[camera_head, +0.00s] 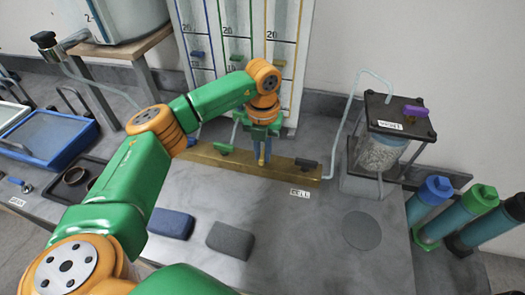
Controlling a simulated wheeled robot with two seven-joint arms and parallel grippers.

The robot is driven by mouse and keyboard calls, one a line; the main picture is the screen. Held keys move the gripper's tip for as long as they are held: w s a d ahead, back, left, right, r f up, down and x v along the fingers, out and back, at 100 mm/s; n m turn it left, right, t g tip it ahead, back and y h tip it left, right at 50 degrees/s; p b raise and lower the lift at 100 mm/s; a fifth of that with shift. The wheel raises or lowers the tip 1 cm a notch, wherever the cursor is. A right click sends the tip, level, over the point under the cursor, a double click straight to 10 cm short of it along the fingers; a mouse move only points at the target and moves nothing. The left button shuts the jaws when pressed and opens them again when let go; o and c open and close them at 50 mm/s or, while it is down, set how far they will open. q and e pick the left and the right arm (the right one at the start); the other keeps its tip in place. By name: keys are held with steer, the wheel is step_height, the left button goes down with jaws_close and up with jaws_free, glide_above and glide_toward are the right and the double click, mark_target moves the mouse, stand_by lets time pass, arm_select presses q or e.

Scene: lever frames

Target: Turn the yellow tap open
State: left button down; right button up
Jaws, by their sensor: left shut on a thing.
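A brass bar (206,156) with several tap levers lies across the bench, below a panel with scale columns. My left gripper (262,158) points down at the bar, between a green lever (222,149) and a black lever (305,162). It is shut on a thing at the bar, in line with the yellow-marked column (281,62). The yellow tap itself is hidden behind the gripper, so its angle cannot be told. My right gripper is not in view.
A clear vessel of pale grains (378,153) with a purple lever (414,111) stands right of the bar. Capped cylinders (443,220) stand at the right edge. Two dark pads (230,240) lie in front of the bar. A blue tray (50,137) is at left.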

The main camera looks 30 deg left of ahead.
mark_target(263, 155)
arm_select(q)
steer(key=c, duration=0.9)
jaws_free()
steer(key=shift+o, duration=0.2)
steer(key=shift+r, duration=0.3)
step_height(263, 155, up, 6)
steer(key=shift+r+b, duration=0.25)
steer(key=shift+b, duration=0.55)
